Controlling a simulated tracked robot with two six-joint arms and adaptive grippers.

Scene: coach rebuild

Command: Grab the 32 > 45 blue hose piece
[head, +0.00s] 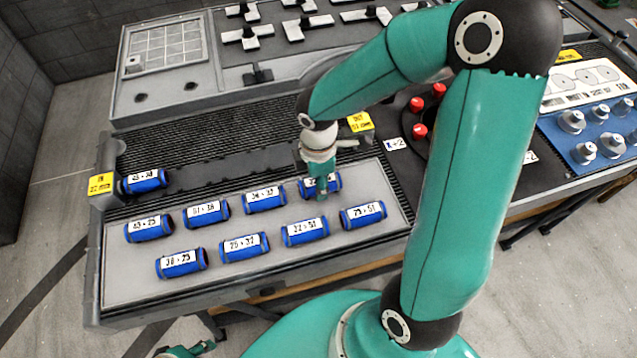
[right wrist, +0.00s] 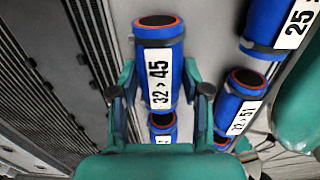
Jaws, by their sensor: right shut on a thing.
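The blue hose piece labelled 32 > 45 (right wrist: 160,75) stands out in the right wrist view, between the two fingers of my right gripper (right wrist: 160,92). In the head view the same piece (head: 334,184) is at the right end of the back row on the grey tray, its label partly hidden by the gripper. My right gripper (head: 320,190) is shut on it from above. I cannot tell whether the piece is clear of the tray. A small teal part at the bottom left edge of the head view seems to be my left gripper (head: 185,350), mostly cut off.
Several other labelled blue hose pieces lie close by on the tray (head: 125,285), including 32 > 51 (head: 305,231) and one at the right (head: 363,215). Another lies by the yellow IN tag (head: 101,184). A panel with red knobs (head: 419,131) stands right of the tray.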

